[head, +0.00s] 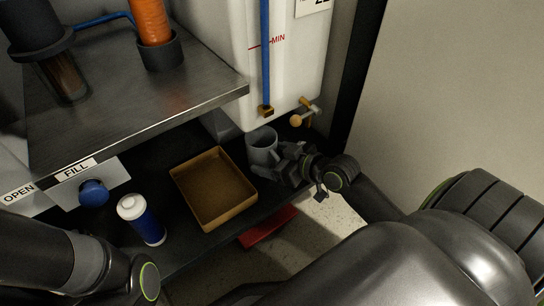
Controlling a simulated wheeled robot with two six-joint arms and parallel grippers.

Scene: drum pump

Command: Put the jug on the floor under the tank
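The grey jug (262,147) is upright, with its open top showing, at the dark lower shelf below the white tank (300,80). I cannot tell whether its base touches the shelf. My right gripper (281,160) is at the jug's right side, by the handle. Its fingers are dark and partly hidden, so I cannot see whether they grip the handle. The tank has a red MIN line, a blue sight tube and a small tap (305,113) low on its front. My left arm enters at lower left; its gripper is out of view.
A shallow brown tray (213,189) lies left of the jug. A white and blue bottle (141,219) stands further left, near a blue knob (93,193) under a FILL label. A metal shelf (130,90) overhangs at upper left. A red object (268,228) is on the speckled floor (327,222).

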